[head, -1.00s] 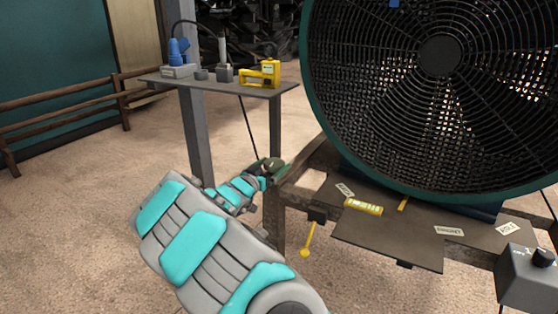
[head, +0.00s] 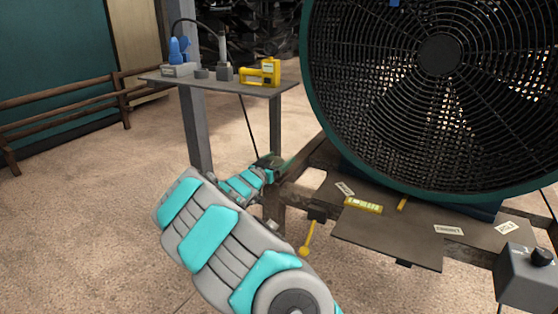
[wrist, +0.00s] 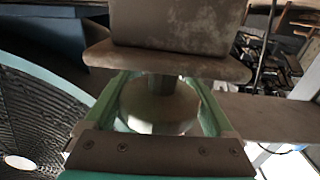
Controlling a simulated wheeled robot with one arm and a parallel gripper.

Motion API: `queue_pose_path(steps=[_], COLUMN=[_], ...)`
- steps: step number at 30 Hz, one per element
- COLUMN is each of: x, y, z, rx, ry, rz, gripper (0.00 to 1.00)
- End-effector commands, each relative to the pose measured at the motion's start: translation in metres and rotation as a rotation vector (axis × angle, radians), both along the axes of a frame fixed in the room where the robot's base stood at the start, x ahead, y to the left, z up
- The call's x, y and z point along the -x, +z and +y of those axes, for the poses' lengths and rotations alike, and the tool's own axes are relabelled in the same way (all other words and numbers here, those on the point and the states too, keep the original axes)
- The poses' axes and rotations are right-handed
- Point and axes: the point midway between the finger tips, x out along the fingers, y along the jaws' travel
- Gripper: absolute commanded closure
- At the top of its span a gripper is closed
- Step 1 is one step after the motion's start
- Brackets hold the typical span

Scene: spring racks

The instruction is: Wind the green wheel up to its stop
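My gripper (head: 270,162) is at the left end of the fan's bench frame, below the big fan's left edge. A small patch of green shows right beside its tip, but the wheel's shape is hard to make out there. In the wrist view, green side pieces (wrist: 212,108) flank a pale round part (wrist: 160,106) on a short shaft, between two brown plates. I cannot tell which of these belong to the green wheel and which to my gripper. Whether the fingers are closed on anything is not clear.
The large round fan (head: 440,110) stands on the bench. A yellow level (head: 363,205) and labels lie on its dark shelf (head: 390,237). A yellow-knobbed lever (head: 305,250) hangs below. A grey shelf (head: 215,86) with tools is behind. A grey control box (head: 525,278) is at right.

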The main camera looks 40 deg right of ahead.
Motion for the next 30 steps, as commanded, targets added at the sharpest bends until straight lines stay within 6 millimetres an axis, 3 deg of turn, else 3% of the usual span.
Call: queue_pose_path(steps=[1, 12, 30], x=[0.0002, 0.0002, -0.0054], y=[0.0001, 0.0001, -0.0028], z=[-0.0001, -0.0002, 0.0018], rx=[0.0, 0.0, 0.005], ry=[0.0, -0.001, 0.178], rz=[0.0, -0.001, -0.006], gripper=[0.28, 0.67, 0.67])
